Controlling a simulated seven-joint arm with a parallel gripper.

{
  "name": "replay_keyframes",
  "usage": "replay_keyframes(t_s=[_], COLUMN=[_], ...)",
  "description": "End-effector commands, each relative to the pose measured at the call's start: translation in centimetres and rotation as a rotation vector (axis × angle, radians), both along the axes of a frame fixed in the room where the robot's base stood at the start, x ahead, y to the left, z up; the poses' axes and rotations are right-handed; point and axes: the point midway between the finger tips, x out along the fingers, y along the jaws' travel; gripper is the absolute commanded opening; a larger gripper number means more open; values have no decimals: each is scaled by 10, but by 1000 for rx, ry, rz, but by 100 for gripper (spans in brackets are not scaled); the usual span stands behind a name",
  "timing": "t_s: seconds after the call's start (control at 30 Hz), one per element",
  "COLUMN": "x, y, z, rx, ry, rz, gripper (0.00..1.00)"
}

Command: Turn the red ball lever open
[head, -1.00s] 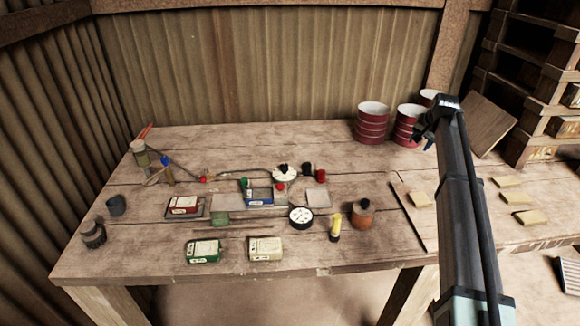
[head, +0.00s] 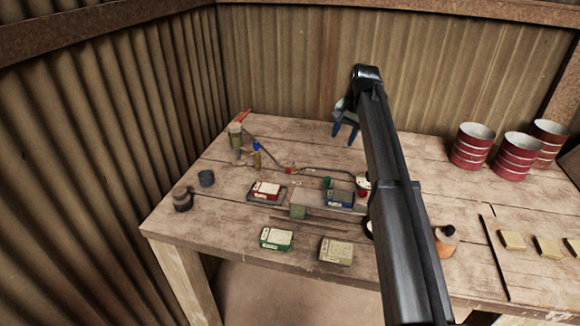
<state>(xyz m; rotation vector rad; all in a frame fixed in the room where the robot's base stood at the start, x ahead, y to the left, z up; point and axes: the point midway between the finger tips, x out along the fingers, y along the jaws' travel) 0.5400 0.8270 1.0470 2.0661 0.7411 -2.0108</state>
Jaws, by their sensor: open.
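A small red ball (head: 288,171) shows on the left half of the workbench, beside a small brass-coloured fitting where the thin hoses meet. A second red knob (head: 362,194) shows near the blue box, partly beside my arm. I cannot tell for certain which one is the lever's ball, nor the lever's angle. My gripper (head: 345,133) has blue fingers, spread apart and empty. It hangs over the back of the bench, above and to the right of the first red ball, touching nothing that I can see.
Boxes in red (head: 266,191), blue (head: 339,198), green (head: 276,239) and beige (head: 336,251) lie on the bench (head: 215,225). Red tins (head: 472,146) stand back right. My arm hides the bench's middle.

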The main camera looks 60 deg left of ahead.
Motion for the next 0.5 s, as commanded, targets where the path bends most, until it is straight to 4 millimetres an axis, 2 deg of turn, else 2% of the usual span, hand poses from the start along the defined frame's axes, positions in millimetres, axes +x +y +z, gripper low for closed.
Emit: replay_keyframes(t_s=[0.03, 0.1, 0.2, 0.33, 0.5], x=[-28, -59, -95, -126, -140], y=[15, 28, 42, 52, 56], z=[4, 8, 13, 17, 16], rx=[-10, -25, -43, -59, -68], ry=[10, 23, 38, 49, 55], rz=[27, 54, 85, 111, 122], gripper=[49, 49, 49, 49, 49])
